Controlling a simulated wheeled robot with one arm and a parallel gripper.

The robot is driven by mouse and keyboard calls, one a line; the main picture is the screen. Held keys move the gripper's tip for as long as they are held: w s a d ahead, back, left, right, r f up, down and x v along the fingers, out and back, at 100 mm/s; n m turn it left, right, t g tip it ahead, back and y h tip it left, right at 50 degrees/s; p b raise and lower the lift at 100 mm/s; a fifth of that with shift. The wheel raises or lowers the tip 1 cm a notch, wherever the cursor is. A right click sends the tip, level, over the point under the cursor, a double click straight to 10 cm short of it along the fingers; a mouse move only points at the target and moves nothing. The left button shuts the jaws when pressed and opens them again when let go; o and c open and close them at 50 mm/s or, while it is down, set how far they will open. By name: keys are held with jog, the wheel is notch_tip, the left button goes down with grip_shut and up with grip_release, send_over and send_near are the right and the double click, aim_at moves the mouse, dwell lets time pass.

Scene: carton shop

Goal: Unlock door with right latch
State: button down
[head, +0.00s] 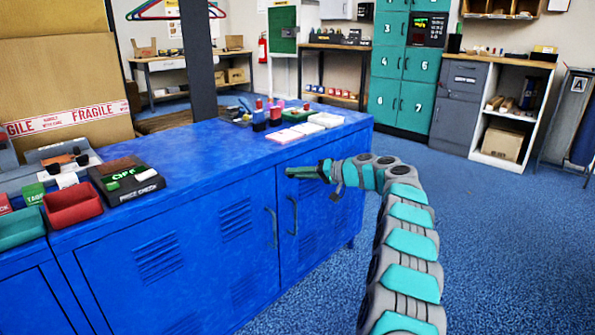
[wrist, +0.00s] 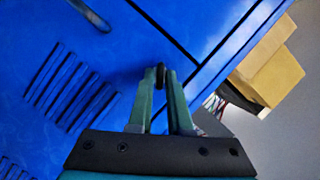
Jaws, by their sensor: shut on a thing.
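The blue cabinet has two vented doors with dark bar handles, and the right door (head: 318,232) appears shut. Its handle (head: 293,215) also shows at the top left of the wrist view (wrist: 92,16). My gripper (head: 290,172) is at the upper part of the right door, just below the cabinet top. In the wrist view my gripper (wrist: 160,82) has its green fingers closed together on a small dark latch (wrist: 160,71) on the blue door face. The latch is hidden by the fingers in the head view, and its turn angle is unclear.
The cabinet top (head: 215,160) carries small trays and coloured items, with a black price-check box (head: 127,180) at left. A red bin (head: 72,203) stands near the left edge. The blue carpet (head: 490,240) right of the cabinet is clear. Teal lockers (head: 405,75) stand at the back.

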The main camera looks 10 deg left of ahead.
jog(key=shift+w+d+f+m+y+p, duration=0.1)
jog(key=shift+m+y+p, duration=0.25)
jog(key=shift+m+y, duration=0.8)
jog(key=shift+w+d+f+m+y+p, duration=0.1)
jog(key=shift+m+y+p, duration=0.25)
jog(key=shift+m, duration=1.5)
jog(key=c, duration=0.9)
grip_release()
jog(key=shift+c, duration=0.2)
jog(key=shift+f, duration=0.1)
jog(key=v, duration=0.7)
jog(key=shift+d+b, duration=0.35)
